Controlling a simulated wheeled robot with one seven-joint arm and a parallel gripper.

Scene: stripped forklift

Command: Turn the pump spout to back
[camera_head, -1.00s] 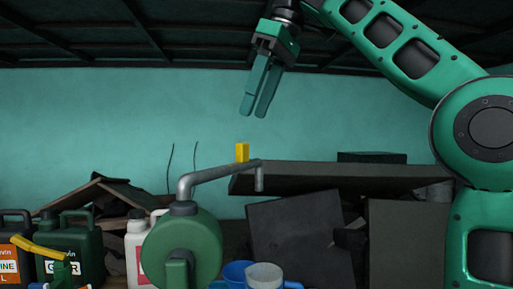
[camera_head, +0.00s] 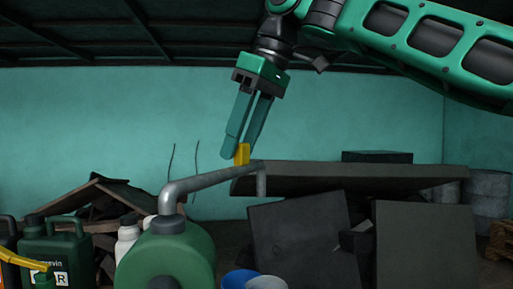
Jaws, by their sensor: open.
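The pump spout (camera_head: 208,181) is a grey bent pipe rising from a green rounded pump body (camera_head: 166,250) at lower left. It runs to the right and ends in a short downturned tip (camera_head: 261,181). A yellow block (camera_head: 242,153) stands up on the spout near its far end. My gripper (camera_head: 243,150) comes down from the upper right, its two teal fingers a small gap apart. The fingertips overlap the top of the yellow block in the picture. I cannot tell whether they touch it or straddle it.
Green jugs (camera_head: 55,255) and a white bottle (camera_head: 127,236) stand at lower left. Blue and white cups (camera_head: 245,279) are below the spout. Dark slabs (camera_head: 345,178) lie behind and to the right, with grey drums (camera_head: 490,192) at far right.

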